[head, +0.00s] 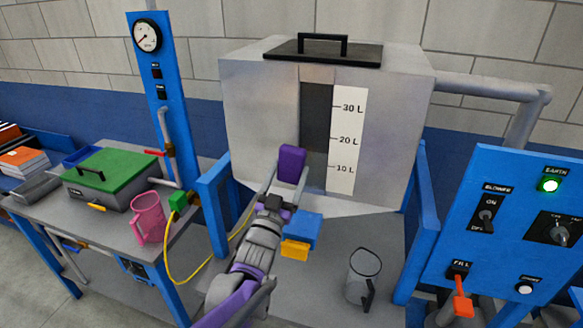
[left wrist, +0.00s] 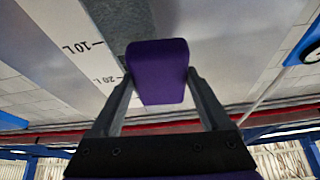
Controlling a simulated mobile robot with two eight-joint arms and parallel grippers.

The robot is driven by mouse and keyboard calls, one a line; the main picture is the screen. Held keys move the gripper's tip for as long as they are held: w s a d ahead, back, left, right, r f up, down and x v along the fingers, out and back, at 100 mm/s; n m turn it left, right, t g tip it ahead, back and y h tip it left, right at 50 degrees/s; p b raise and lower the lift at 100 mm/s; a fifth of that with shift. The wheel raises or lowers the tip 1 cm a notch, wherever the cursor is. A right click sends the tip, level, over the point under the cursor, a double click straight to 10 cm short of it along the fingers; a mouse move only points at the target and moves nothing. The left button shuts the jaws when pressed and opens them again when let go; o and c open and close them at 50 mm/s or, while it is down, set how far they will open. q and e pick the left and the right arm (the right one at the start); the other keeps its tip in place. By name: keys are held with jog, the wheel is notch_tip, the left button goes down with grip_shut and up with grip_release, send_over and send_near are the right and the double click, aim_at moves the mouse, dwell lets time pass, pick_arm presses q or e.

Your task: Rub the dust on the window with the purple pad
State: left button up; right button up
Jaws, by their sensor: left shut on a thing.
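My left gripper (head: 281,182) is shut on the purple pad (head: 291,164), holding it up in front of the grey metal tank. The pad also shows between the two fingers in the left wrist view (left wrist: 158,72). The window (head: 316,120) is a tall strip on the tank front, left of the white litre scale. Its upper part looks dark and its lower part looks paler grey, like dust. The pad is at the window's lower left, around the 10 to 20 L height. I cannot tell whether it touches the tank. My right gripper is not in view.
The tank (head: 255,110) has a black handled lid (head: 323,50). A clear jug (head: 364,275) stands on the bench at right. A pink jug (head: 148,217) and a green-lidded box (head: 110,175) are at left. Blue posts and a switch panel (head: 500,235) flank the tank.

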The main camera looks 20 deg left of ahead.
pick_arm(q)
jog(key=shift+s, duration=0.35)
jog(key=shift+s, duration=0.1)
jog(key=shift+s, duration=1.45)
jog(key=shift+w, duration=0.15)
jog(key=shift+w, duration=3.2)
jog(key=shift+w+d, duration=0.1)
jog(key=shift+w, duration=0.95)
jog(key=shift+d, duration=0.1)
